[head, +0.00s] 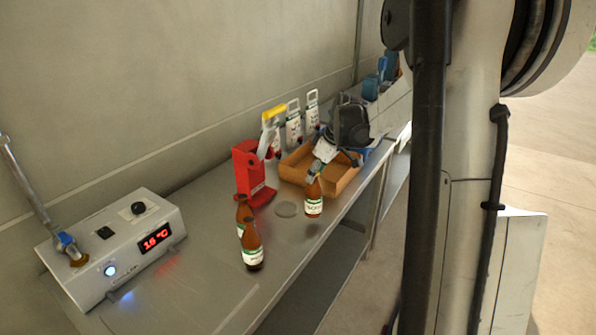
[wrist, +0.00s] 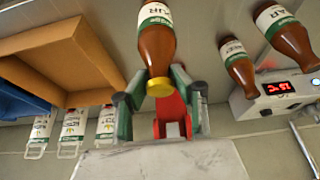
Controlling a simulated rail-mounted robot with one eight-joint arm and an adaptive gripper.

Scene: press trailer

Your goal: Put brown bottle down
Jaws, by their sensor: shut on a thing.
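A brown bottle (head: 313,203) with a white and green label hangs upright below my gripper (head: 317,170) over the metal bench. A dark shadow under it suggests a small gap, but I cannot tell its height exactly. In the wrist view the same brown bottle (wrist: 156,42) has a yellow cap, and my gripper (wrist: 160,92) is shut on its neck end. Its base is cut off by the upper edge there. Two similar brown bottles stand on the bench, a front one (head: 251,246) and one behind it (head: 242,207).
A red stand (head: 247,168) and an orange-brown tray (head: 339,181) are behind. White handled containers (head: 293,127) line the wall. A control box (head: 125,250) occupies the left.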

